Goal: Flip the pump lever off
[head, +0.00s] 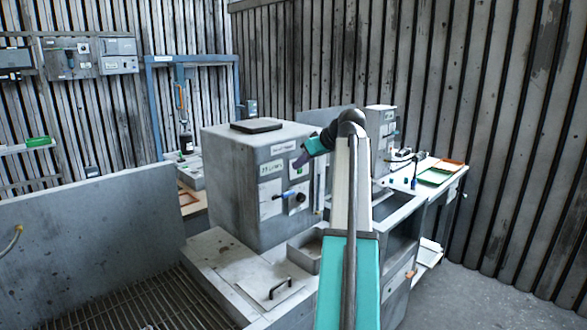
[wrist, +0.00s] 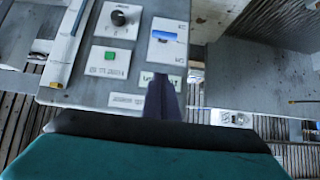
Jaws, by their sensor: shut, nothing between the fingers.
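A blue lever (head: 284,195) sits on a pale plate on the front of a grey box housing (head: 228,180). It also shows in the wrist view (wrist: 168,38), lying across its white plate. I cannot read the small labels there, so its marked position is unclear. My gripper (head: 299,161) is in front of the upper part of the panel, above the lever. In the wrist view its dark fingers (wrist: 162,98) are together and empty, with a visible gap in the picture between their tips and the lever. Whether they touch the panel is unclear.
A black knob (wrist: 118,18) and a green button (wrist: 111,56) share the panel beside the lever. A long pale bar (wrist: 66,42) stands along the panel's edge. A lid with a handle (head: 280,288) lies below the housing. A bench with trays (head: 440,172) stands at right.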

